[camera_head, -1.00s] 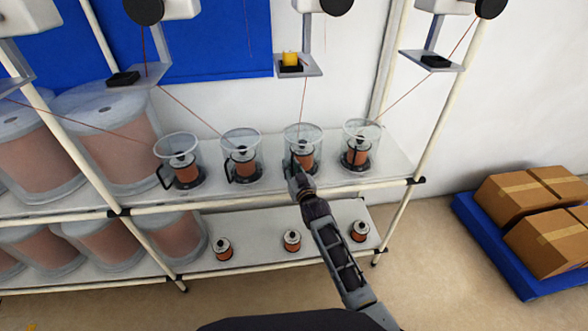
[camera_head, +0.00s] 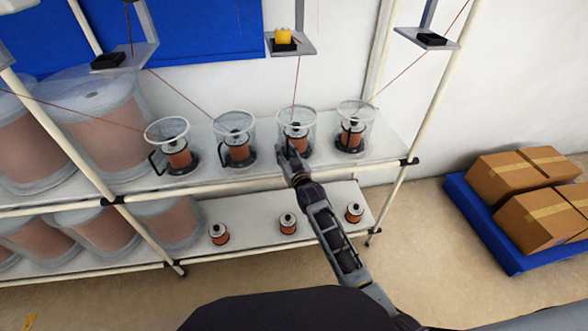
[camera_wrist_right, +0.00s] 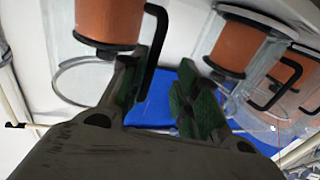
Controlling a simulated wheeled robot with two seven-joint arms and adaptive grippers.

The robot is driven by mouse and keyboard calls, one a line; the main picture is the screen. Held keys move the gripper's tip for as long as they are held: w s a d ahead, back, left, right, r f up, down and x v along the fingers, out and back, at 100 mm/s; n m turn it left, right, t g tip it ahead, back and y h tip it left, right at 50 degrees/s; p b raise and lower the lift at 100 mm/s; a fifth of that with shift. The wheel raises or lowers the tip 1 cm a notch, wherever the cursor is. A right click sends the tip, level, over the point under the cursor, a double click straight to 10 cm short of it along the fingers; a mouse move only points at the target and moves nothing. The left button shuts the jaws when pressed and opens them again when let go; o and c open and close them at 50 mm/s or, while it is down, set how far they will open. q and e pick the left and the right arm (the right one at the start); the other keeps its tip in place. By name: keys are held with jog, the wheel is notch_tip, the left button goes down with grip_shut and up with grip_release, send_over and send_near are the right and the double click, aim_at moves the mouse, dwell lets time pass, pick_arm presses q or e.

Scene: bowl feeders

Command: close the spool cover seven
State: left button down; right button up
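Several clear cup-shaped spool covers with black handles stand in a row on the upper shelf, each around a copper spool. No number is readable, so I cannot tell which is seven. My right gripper (camera_head: 288,157) is at the front left of the third cover from the left (camera_head: 296,117), by its handle. In the right wrist view, the green-padded fingers (camera_wrist_right: 160,88) are apart. The black handle (camera_wrist_right: 155,40) reaches down between them, closer to the left finger; contact is unclear. The copper spool (camera_wrist_right: 108,20) is beside it. My left gripper is not in view.
Neighbouring covers stand close on both sides, at left (camera_head: 234,124) and right (camera_head: 354,113). Thin wires run up from the spools to small brackets (camera_head: 290,48). Small spools (camera_head: 288,223) sit on the lower shelf. Boxes rest on a blue pallet (camera_head: 478,218) at right.

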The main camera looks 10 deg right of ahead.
jog(key=shift+v, duration=1.45)
jog(key=v, duration=0.8)
jog(key=shift+s, duration=0.15)
